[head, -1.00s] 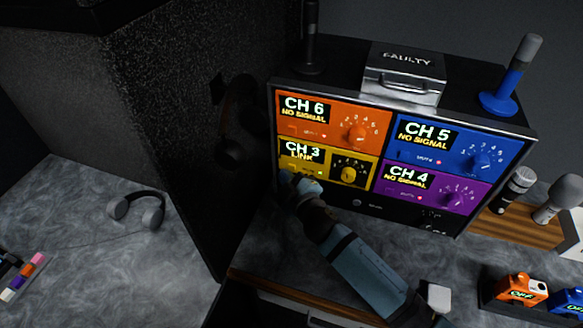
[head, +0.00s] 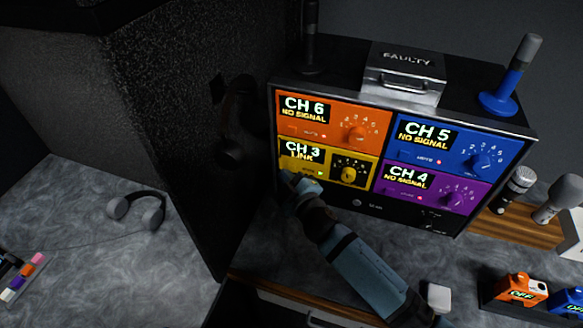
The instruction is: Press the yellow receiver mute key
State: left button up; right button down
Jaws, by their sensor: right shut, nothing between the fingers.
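The yellow receiver (head: 348,175) is the lower left panel of the rack. Its screen (head: 301,152) reads CH 3 LINK, and a green light (head: 320,173) glows on its lower part. My right gripper (head: 288,178) is shut and empty at the panel's lower left, by the mute key area. It hides part of that area, so I cannot tell whether the fingertips touch the key.
Orange (head: 340,122), blue (head: 455,148) and purple (head: 430,186) receivers share the rack, with red lights. A metal box marked FAULTY (head: 403,72) and a blue microphone (head: 511,76) stand on top. A dark cabinet (head: 190,130) rises close at left. Headphones (head: 137,208) lie on the counter.

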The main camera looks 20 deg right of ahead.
dwell(0.4)
jog(key=shift+w+d, duration=0.3)
jog(key=shift+w, duration=0.15)
dwell(0.4)
jog(key=shift+s+a, duration=0.3)
jog(key=shift+s, duration=0.2)
jog(key=shift+s+a, duration=0.55)
jog(key=shift+s, duration=0.3)
jog(key=shift+s+a, duration=0.55)
jog(key=shift+s, duration=0.25)
jog(key=shift+s+a, duration=0.55)
jog(key=shift+s, duration=0.3)
